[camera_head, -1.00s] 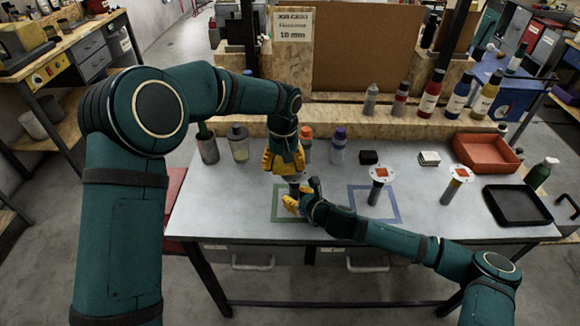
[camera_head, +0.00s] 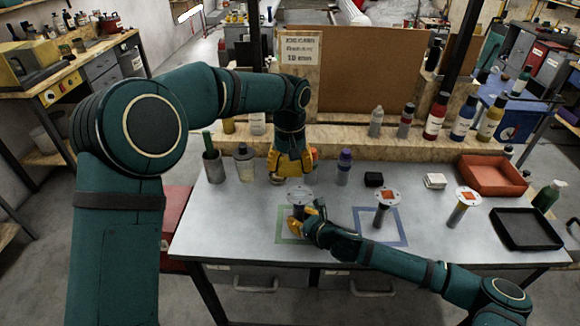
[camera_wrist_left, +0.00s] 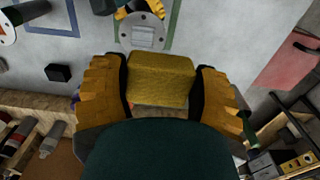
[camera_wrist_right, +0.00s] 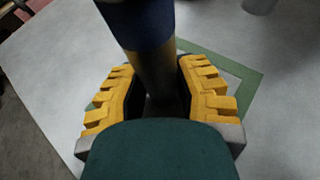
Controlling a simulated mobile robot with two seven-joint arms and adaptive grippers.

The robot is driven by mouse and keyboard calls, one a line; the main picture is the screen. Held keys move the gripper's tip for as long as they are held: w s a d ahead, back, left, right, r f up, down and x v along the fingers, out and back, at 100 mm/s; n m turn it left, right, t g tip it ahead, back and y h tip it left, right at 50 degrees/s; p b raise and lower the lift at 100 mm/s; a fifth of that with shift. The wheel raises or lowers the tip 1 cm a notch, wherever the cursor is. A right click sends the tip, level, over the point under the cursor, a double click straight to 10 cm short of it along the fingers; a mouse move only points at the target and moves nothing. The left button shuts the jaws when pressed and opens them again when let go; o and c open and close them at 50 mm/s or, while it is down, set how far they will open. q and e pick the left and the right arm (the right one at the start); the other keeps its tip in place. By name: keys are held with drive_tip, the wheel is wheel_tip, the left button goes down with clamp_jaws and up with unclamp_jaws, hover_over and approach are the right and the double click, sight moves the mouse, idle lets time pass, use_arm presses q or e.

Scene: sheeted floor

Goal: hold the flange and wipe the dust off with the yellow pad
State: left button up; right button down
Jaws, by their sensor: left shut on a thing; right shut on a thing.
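My left gripper (camera_head: 291,172) is shut on the yellow pad (camera_wrist_left: 160,80), a block clamped between its fingers in the left wrist view. It hangs behind the flange, apart from it in the head view. The flange has a pale round disc (camera_head: 300,193) on a stem; in the left wrist view its disc (camera_wrist_left: 143,32) bears a greyish square patch. My right gripper (camera_head: 306,217) is shut on the flange stem (camera_wrist_right: 157,75), which has a dark blue part in the right wrist view. The flange is at the green square (camera_head: 283,239); its stem's foot is hidden.
Two other flanges with orange squares stand to the right, one (camera_head: 388,197) at the blue square (camera_head: 398,243), one (camera_head: 468,195) farther right. A red tray (camera_head: 490,178) and a black tray (camera_head: 525,245) lie at the right. Bottles and a small black block (camera_head: 373,179) stand behind.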

drive_tip(key=shift+f, duration=0.1)
drive_tip(key=c, duration=0.7)
unclamp_jaws()
drive_tip(key=v, duration=1.2)
